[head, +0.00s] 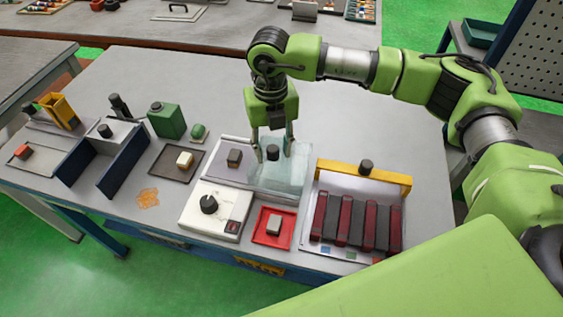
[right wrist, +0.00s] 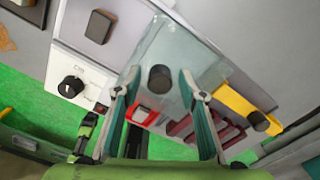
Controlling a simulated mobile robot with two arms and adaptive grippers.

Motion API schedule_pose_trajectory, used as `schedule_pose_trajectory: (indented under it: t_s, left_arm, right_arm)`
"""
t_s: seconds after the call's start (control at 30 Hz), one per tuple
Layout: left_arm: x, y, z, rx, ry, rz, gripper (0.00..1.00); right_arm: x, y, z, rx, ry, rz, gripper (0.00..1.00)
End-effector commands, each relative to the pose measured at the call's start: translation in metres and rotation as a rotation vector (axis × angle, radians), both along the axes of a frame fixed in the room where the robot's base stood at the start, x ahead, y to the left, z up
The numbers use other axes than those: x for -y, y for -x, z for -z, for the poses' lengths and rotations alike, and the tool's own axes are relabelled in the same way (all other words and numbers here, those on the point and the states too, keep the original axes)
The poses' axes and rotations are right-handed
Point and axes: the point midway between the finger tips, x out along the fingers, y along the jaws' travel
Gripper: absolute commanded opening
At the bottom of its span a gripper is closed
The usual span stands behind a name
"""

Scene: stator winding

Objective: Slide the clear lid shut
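The clear lid (head: 291,176) is a see-through plate with a dark round knob (head: 272,152). It lies over the right part of a pale shallow case (head: 215,179). The left part of the case is uncovered, with a dark block (head: 234,158) there. My right gripper (head: 272,146) points down over the lid, fingers apart on either side of the knob. In the right wrist view the knob (right wrist: 160,78) shows between the open fingertips (right wrist: 159,72); I see no finger clearly touching it. The lid (right wrist: 185,45) also shows there. My left gripper is not in view.
A white box with a black dial (head: 208,204) and a red tray (head: 286,239) stand in front. A rack with a yellow bar (head: 363,174) and dark red and black bars is close on the right. A brown tray (head: 166,164) lies left of the case.

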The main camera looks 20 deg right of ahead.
Motion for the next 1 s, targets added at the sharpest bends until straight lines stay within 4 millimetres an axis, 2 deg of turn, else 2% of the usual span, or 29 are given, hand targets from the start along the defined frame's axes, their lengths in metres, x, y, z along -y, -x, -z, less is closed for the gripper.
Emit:
schedule_pose_trajectory:
  t_s: [0.17, 0.3, 0.57, 1.0]
  left_arm:
    - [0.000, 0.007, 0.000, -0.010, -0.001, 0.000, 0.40]
    - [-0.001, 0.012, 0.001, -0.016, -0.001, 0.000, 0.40]
    - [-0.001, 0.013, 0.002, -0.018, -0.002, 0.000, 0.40]
    - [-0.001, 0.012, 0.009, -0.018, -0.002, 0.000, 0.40]
  right_arm:
    - [0.000, 0.001, 0.002, -0.003, 0.002, 0.000, 0.38]
    - [0.000, 0.001, 0.003, -0.004, 0.002, 0.000, 0.09]
    - [-0.001, 0.001, 0.004, -0.005, 0.003, 0.000, 0.10]
    - [-0.019, -0.011, 0.006, -0.007, 0.003, -0.001, 0.10]
